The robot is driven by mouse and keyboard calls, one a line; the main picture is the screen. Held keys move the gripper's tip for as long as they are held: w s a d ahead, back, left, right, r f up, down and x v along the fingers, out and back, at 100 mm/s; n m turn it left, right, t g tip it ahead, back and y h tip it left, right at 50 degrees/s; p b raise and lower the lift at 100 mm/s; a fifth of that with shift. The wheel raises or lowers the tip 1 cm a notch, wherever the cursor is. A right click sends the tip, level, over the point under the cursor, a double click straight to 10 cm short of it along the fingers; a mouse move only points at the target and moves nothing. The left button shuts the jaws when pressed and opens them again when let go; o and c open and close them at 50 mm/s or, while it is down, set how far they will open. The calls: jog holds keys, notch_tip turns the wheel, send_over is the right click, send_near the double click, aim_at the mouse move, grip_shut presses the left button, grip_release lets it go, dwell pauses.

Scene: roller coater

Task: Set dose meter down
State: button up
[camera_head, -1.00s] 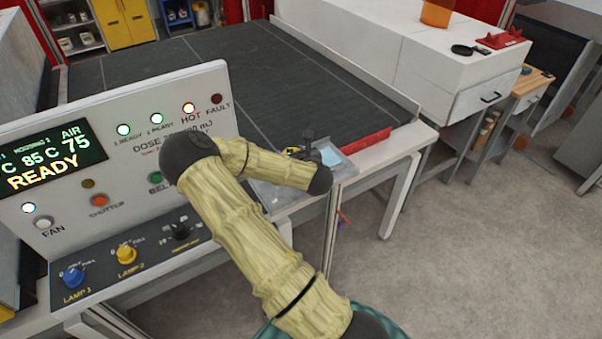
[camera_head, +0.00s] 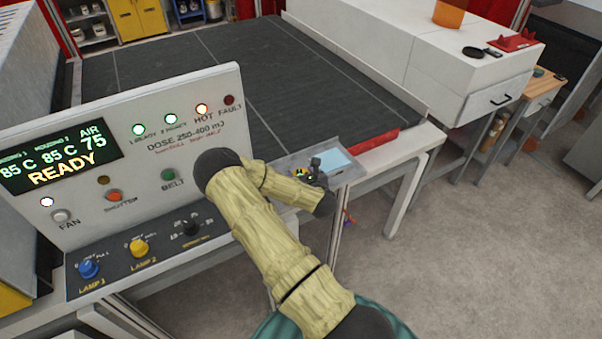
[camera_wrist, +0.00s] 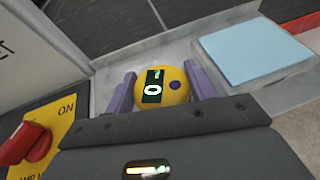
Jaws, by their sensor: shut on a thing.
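In the head view the meter (camera_head: 300,173) is a small yellow spot at my gripper (camera_head: 312,172), partly hidden by the arm. Both are over the grey metal shelf (camera_wrist: 110,75) beside the control panel. I cannot tell whether the meter touches the shelf.
A light-blue pad (camera_head: 335,160) lies on the shelf, right of the meter. The control panel (camera_head: 120,150) with knobs and lamps stands to the left. A red switch (camera_wrist: 22,145) is close at the wrist view's left. The dark conveyor belt (camera_head: 210,75) lies behind.

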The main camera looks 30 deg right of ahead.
jog(key=shift+f, duration=0.35)
jog(key=shift+f, duration=0.1)
jog(key=o, duration=1.1)
jog(key=shift+r, duration=0.2)
